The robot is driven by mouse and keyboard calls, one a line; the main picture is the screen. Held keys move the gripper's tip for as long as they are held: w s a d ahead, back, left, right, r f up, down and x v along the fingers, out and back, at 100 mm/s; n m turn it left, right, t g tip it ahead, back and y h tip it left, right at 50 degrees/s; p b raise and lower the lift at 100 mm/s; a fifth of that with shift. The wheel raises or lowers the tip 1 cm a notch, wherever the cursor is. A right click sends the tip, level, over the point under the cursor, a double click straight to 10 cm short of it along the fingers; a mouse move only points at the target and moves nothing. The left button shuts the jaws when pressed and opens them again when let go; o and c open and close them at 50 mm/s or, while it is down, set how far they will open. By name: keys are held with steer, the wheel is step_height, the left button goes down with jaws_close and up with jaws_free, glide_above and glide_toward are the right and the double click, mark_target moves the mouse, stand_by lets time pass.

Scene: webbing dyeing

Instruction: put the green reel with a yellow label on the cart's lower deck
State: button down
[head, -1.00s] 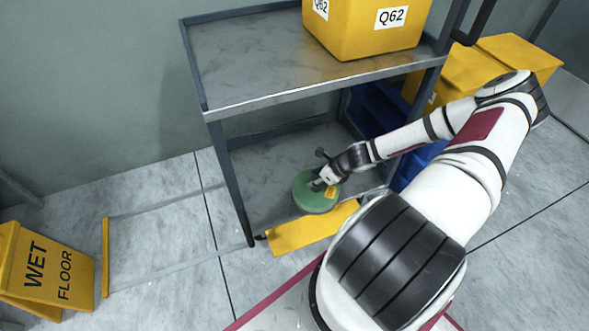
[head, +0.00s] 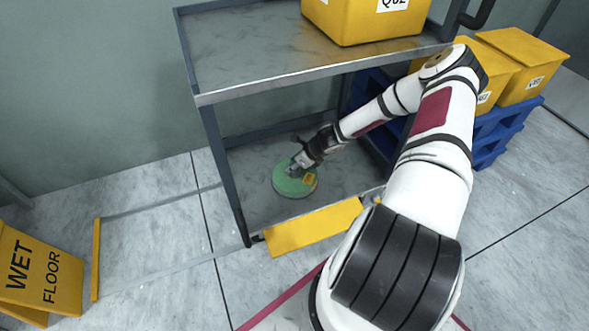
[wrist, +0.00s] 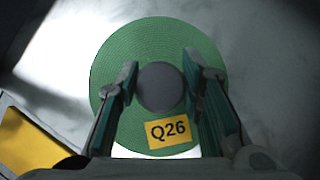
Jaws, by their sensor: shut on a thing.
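The green reel (head: 284,186) is a flat disc with a grey central hub and a yellow label (head: 309,179). In the wrist view the reel (wrist: 160,35) fills the middle, and its label (wrist: 168,132) reads Q26. My gripper (head: 293,170) is shut on the reel's hub; in the wrist view its two fingers (wrist: 160,88) stand either side of the hub. The reel is level inside the cart, over the lower deck (head: 250,165) near its left front part. I cannot tell whether it touches the deck.
The cart's upper deck (head: 250,55) hangs over the lower one and carries a yellow bin (head: 365,25). A yellow panel (head: 312,228) runs along the lower front edge. A wet floor sign (head: 40,270) stands at left. Yellow bins (head: 530,80) sit on a blue pallet (head: 490,135) at right.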

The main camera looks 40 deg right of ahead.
steer(key=c, duration=1.1)
jaws_free()
steer(key=shift+f, duration=0.15)
steer(key=p+v, duration=0.5)
steer(key=v, duration=0.7)
